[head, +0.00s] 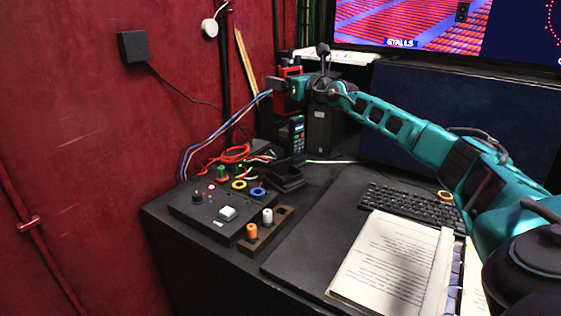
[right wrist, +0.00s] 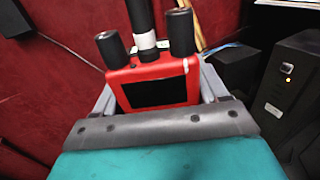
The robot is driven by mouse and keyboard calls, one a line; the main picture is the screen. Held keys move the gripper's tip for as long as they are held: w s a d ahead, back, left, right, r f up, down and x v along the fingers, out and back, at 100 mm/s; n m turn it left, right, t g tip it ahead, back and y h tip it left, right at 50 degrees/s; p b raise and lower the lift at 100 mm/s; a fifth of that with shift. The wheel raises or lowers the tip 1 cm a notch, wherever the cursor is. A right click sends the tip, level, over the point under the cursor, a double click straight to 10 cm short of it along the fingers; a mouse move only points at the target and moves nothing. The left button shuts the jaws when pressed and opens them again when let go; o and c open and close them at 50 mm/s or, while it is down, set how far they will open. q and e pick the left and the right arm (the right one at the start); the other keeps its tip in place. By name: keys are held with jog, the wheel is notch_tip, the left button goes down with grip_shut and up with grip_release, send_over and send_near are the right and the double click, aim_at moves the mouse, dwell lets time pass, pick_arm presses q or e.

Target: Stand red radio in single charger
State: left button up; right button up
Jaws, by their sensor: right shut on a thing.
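My right gripper (head: 282,86) is shut on the red radio (head: 291,71) and holds it well above the back of the desk, near the red wall. In the right wrist view the red radio (right wrist: 158,82) sits between the fingers, with a dark screen, two black knobs and a black antenna with a white band. A low black holder (head: 284,180), which looks like the single charger, lies on the desk below; it looks empty. A dark handset (head: 298,136) with a lit screen stands upright just behind it. My left gripper is out of view.
A black control box (head: 219,212) with knobs and plugs is at the front left, with a small peg block (head: 265,230) beside it. Cables (head: 215,130) hang left of the gripper. A keyboard (head: 408,204) and open binder (head: 390,262) are right. A speaker (right wrist: 292,85) stands close right.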

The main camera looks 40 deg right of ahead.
aim_at(285, 102)
notch_tip(285, 102, down, 6)
jog(key=shift+b, duration=0.45)
notch_tip(285, 102, down, 12)
jog(key=b, duration=0.6)
jog(key=shift+f+b, duration=0.5)
jog(key=shift+b, duration=0.25)
jog(key=shift+f, duration=0.1)
jog(key=o, duration=1.3)
